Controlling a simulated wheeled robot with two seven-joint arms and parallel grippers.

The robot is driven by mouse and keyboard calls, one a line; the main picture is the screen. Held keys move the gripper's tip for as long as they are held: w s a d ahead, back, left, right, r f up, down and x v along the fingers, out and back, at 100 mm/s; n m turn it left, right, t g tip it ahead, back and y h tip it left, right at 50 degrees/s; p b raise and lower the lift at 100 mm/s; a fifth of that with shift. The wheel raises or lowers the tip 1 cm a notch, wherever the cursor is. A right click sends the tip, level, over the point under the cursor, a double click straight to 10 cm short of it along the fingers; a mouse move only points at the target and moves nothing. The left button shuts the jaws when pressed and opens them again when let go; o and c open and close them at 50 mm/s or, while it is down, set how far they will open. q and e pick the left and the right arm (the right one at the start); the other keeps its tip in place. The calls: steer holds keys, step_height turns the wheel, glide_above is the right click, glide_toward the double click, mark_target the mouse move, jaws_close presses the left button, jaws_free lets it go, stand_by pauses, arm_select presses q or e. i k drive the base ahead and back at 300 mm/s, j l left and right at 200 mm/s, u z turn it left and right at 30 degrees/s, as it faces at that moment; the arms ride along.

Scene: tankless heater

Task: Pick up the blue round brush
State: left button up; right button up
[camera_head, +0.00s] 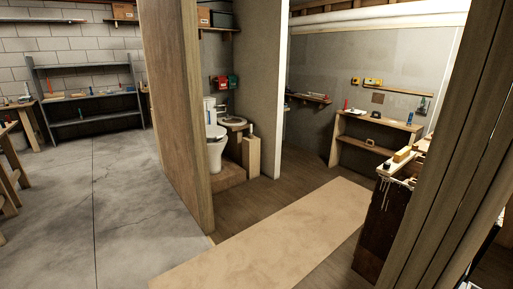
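I cannot make out the blue round brush for certain; the small items are too far off. A small blue upright item (410,118) stands on the wooden shelf unit (372,121) against the far right wall. Neither of my grippers is in view.
A wooden partition (172,110) divides the concrete floor at left from a room with a toilet (215,140). A tan board or mat (275,240) lies on the wood floor. A dark cabinet (378,230) and wooden posts (450,150) block the right. The left floor (105,205) is largely clear.

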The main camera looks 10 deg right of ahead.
mark_target(409, 123)
steer(key=i+j+z, duration=0.1)
steer(key=i+j, duration=0.15)
steer(key=i, duration=0.25)
steer(key=i+j, duration=0.3)
steer(key=i, duration=0.2)
steer(key=i+j+z, duration=0.15)
steer(key=i+j, duration=0.15)
steer(key=i, duration=0.2)
steer(key=i+l+z, duration=0.2)
steer(key=i+z, duration=0.25)
steer(key=i, duration=0.55)
steer(key=i+j+z, duration=0.1)
steer(key=i+z, duration=0.4)
steer(key=i, duration=0.45)
steer(key=i+j+z, duration=0.1)
steer(key=i+z, duration=0.2)
steer(key=i, duration=0.2)
steer(key=i+j+z, duration=0.25)
steer(key=i, duration=0.25)
steer(key=i+j+z, duration=0.3)
steer(key=i, duration=0.2)
steer(key=i+j+z, duration=0.65)
steer(key=z, duration=0.2)
steer(key=i+j+z, duration=0.15)
steer(key=z, duration=0.25)
